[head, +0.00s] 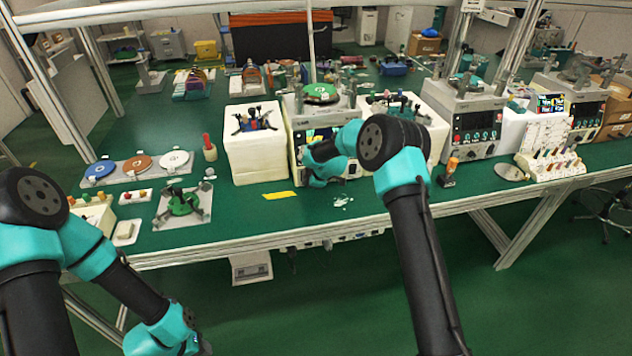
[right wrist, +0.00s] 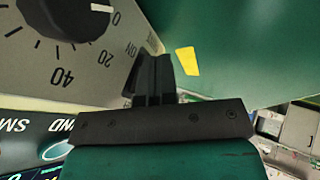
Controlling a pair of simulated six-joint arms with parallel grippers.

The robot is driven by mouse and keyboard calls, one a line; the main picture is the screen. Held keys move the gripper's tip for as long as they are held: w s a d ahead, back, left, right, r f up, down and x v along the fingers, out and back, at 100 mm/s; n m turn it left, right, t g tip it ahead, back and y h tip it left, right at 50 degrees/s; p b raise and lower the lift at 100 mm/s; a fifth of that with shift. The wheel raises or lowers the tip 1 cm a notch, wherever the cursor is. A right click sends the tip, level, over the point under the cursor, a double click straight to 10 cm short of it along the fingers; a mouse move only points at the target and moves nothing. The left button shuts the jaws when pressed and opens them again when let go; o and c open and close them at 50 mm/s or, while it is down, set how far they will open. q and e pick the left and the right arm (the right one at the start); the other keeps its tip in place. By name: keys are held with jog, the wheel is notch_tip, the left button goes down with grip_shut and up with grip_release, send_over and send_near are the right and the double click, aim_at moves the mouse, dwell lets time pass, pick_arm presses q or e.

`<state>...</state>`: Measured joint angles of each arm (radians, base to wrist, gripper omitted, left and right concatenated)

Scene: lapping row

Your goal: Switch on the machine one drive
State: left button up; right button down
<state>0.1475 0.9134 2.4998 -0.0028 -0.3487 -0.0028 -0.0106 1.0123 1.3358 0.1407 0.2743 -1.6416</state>
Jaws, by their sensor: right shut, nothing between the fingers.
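A grey lapping machine (head: 297,107) with a green plate on top stands at the middle of the bench; I cannot read its number. My right arm covers much of its front, hiding the gripper's fingertips in the head view. In the right wrist view, my right gripper (right wrist: 154,76) is shut and empty, its tips close to the grey front panel (right wrist: 100,62). The drive switch itself is not clearly visible. My left arm is low at the left, its fingers out of sight.
White blocks (head: 256,152) flank the machine. A yellow strip (head: 279,196) lies on the green bench (head: 240,222) near its front edge. A green fixture (head: 182,202) and coloured discs (head: 137,164) are at left. A second machine (head: 474,122) stands to the right.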

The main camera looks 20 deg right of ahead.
jog(key=shift+a+r, duration=0.1)
jog(key=shift+r, duration=0.05)
jog(key=shift+r, duration=0.1)
jog(key=shift+r, duration=0.65)
jog(key=shift+s, duration=0.55)
jog(key=s, duration=0.3)
jog(key=shift+s+r, duration=0.15)
jog(key=shift+r, duration=0.05)
jog(key=s+v, duration=0.1)
jog(key=v, duration=0.8)
jog(key=shift+f, duration=0.2)
